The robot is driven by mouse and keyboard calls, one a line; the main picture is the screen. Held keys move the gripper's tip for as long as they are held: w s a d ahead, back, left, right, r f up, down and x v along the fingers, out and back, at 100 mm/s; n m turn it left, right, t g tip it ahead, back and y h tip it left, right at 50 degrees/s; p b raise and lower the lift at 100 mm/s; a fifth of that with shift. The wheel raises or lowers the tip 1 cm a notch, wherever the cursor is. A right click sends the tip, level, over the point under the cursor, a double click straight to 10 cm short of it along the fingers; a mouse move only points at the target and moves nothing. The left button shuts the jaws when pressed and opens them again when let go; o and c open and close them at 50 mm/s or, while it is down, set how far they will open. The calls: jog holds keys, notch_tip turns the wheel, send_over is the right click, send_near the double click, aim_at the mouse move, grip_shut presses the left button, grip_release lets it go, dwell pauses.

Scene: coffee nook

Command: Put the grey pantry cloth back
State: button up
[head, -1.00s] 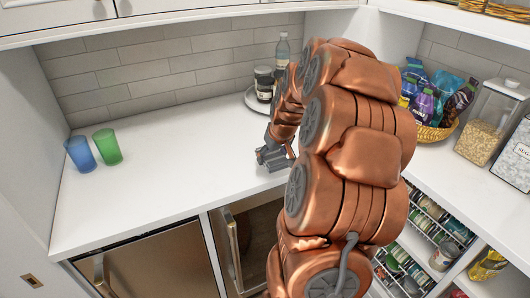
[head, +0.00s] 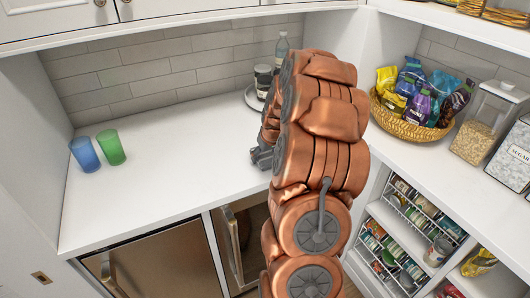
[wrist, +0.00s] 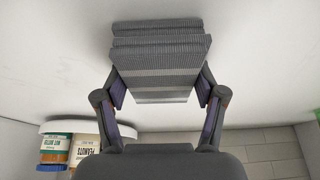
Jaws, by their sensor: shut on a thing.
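The grey pantry cloth (wrist: 158,62) is folded into a flat stack with lighter stripes. In the wrist view it sits between the two fingers of my gripper (wrist: 160,88), which is shut on it by its sides. In the head view my gripper (head: 262,158) is over the white counter, mostly hidden behind my copper arm, and the cloth is hidden there. I cannot tell whether the cloth touches the counter.
A green cup (head: 110,147) and a blue cup (head: 84,154) stand at the counter's left. A tray (head: 252,99) with jars and a bottle (head: 282,53) is at the back. A snack basket (head: 408,126) is on the right. The counter (head: 180,150) between is clear.

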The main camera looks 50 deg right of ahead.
jog(key=shift+f, duration=0.2)
jog(key=o, duration=1.3)
jog(key=shift+r, duration=0.2)
jog(key=shift+s+r+b, duration=0.15)
jog(key=shift+r+b, duration=0.15)
jog(key=shift+r, duration=0.1)
jog(key=b+v, duration=0.3)
jog(key=v, duration=0.8)
jog(key=shift+s+a+r, duration=0.1)
jog(key=shift+a, duration=0.05)
jog(key=s+a+n+g+y, duration=0.1)
jog(key=s+a, duration=0.2)
jog(key=a, duration=0.9)
jog(key=s+a+n+g+y, duration=0.1)
jog(key=s+a+n, duration=0.15)
jog(key=a, duration=0.95)
jog(key=s+a+f+g, duration=0.1)
jog(key=s+a, duration=0.3)
jog(key=s, duration=0.2)
jog(key=s+a+f+g, duration=0.1)
jog(key=s+a, duration=0.3)
jog(key=s, duration=0.3)
jog(key=s+a+f+g, duration=0.1)
jog(key=s+a+g, duration=0.1)
jog(key=s, duration=0.5)
jog(key=shift+s+a+f+h, duration=0.1)
jog(key=shift+a+f+h, duration=0.05)
jog(key=shift+a, duration=0.3)
jog(key=shift+a+f+h, duration=0.15)
jog(key=shift+a, duration=0.3)
